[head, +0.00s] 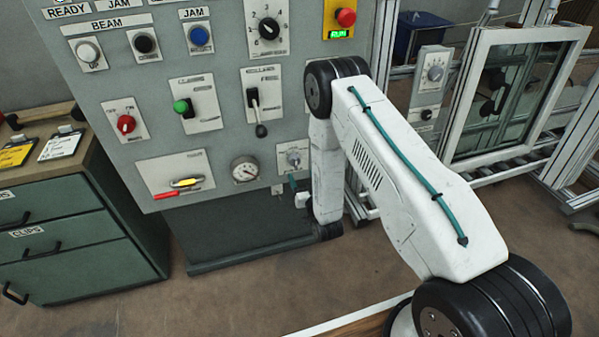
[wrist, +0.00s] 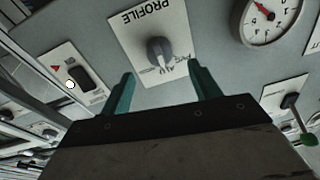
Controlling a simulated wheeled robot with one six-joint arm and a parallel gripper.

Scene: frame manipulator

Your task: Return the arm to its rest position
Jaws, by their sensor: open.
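My arm (head: 400,185) is white with a teal cable and reaches from the lower right of the head view to the grey control panel. In the wrist view, my gripper (wrist: 163,88) has two teal fingers spread apart with nothing between their tips. The grey PROFILE knob (wrist: 160,52) on its white plate lies ahead of the gap between the fingers. Whether the fingertips overlap the knob in depth is hard to tell. In the head view, the same knob (head: 293,157) shows just left of my arm, and my gripper is mostly hidden there.
The control panel (head: 225,130) carries several knobs, switches and a round gauge (head: 245,170). A green drawer cabinet (head: 70,225) stands at left. A framed glass window (head: 510,95) and metal rails are at right. Open floor (head: 225,295) lies in front of the panel.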

